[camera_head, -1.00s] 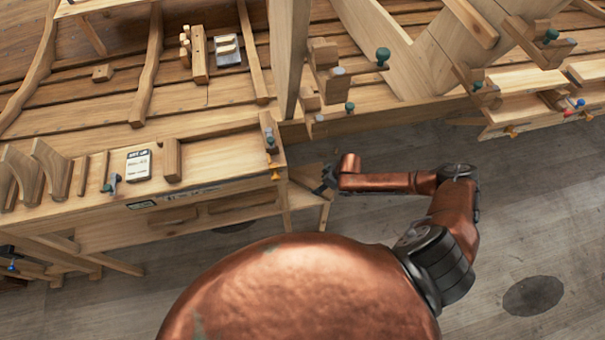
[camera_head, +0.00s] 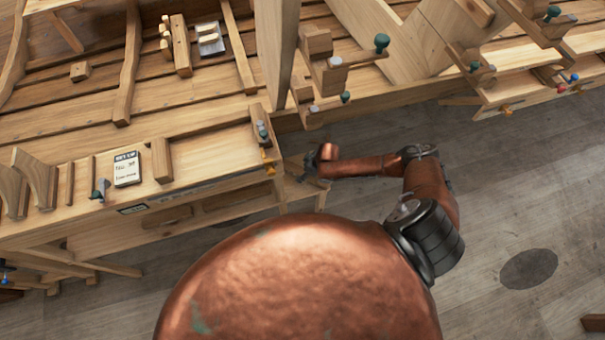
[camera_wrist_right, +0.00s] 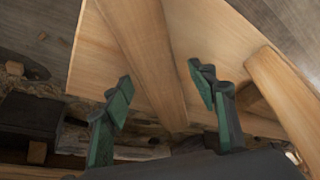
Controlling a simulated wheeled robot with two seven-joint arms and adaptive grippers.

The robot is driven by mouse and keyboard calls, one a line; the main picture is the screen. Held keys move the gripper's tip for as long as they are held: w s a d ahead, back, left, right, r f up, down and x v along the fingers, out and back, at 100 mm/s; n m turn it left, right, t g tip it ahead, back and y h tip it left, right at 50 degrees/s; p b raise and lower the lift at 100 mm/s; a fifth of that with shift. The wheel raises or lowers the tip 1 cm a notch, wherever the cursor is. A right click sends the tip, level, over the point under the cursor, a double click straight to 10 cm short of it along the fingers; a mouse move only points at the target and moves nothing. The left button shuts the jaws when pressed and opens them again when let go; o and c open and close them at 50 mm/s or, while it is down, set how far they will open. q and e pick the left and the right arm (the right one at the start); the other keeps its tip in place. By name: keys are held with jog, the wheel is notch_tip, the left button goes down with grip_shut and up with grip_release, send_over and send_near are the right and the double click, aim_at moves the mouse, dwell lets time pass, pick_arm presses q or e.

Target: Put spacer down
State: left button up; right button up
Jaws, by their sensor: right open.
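My right gripper (camera_head: 311,162) is low beside the right end of the wooden bench (camera_head: 215,185), partly hidden by my copper wrist. In the right wrist view, my right gripper (camera_wrist_right: 160,87) is open, with its green-padded fingers spread apart. A wooden bar (camera_wrist_right: 148,55) runs between and beyond the fingers, over a pale board (camera_wrist_right: 205,45). I cannot tell whether this bar is the spacer, or whether either finger touches it. A short upright wooden block (camera_head: 161,160) stands on the bench top. My left gripper is not in view.
A printed card (camera_head: 127,169) and a small clamp (camera_head: 100,190) are on the bench. The planked hull (camera_head: 200,100) fills the back, with an upright post (camera_head: 277,55) and several clamps near my right arm. Grey floor (camera_head: 480,215) is open at the right.

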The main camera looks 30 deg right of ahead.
jog(key=shift+c, duration=0.7)
grip_shut()
